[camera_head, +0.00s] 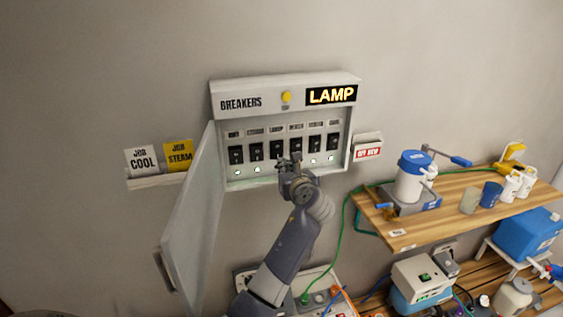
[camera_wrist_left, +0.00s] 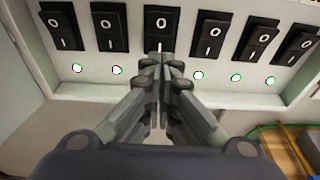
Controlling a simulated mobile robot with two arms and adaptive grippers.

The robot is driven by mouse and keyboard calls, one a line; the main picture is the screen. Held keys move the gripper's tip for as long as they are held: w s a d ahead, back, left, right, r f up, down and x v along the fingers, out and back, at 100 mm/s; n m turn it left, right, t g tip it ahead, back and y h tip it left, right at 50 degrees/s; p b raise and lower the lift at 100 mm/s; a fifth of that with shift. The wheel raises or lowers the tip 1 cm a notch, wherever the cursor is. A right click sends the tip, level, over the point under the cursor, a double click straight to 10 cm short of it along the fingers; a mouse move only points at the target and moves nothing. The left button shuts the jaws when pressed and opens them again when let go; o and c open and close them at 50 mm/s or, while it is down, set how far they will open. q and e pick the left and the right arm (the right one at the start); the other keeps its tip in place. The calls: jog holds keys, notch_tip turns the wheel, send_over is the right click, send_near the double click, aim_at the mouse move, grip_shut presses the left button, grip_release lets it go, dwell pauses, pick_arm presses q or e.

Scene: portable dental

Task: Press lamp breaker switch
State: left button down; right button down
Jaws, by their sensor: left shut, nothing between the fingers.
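The breaker box (camera_head: 217,97) is on the wall with its door (camera_head: 192,215) swung open to the left. A lit yellow "LAMP" sign (camera_head: 331,95) is at its upper right. Inside is a row of several black rocker switches (camera_head: 236,154) marked 0 and I, with small indicator lights below. My left gripper (camera_head: 290,162) is shut and empty in front of the row. In the left wrist view its fingertips (camera_wrist_left: 160,60) are at the lower part of the third switch from the left (camera_wrist_left: 163,23); I cannot tell whether they touch. My right gripper is not in view.
Cards reading "JOB COOL" (camera_head: 141,160) and "JOB STEAM" (camera_head: 178,154) stand on a small ledge at left. A red-and-white sign (camera_head: 368,151) is right of the box. A wooden shelf (camera_head: 430,225) holds a blue-lidded canister (camera_head: 412,178) and cups. A green cable (camera_head: 345,215) hangs below.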

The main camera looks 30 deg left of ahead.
aim_at(277, 151)
pick_arm(q)
jog(key=x, duration=0.2)
jog(key=shift+w+a, duration=0.25)
jog(key=shift+a, duration=0.05)
jog(key=shift+f, duration=0.1)
jog(key=shift+w+a+f+t+y+b, duration=0.1)
jog(key=shift+w+a+t+y+b, duration=0.2)
jog(key=shift+y+b, duration=0.3)
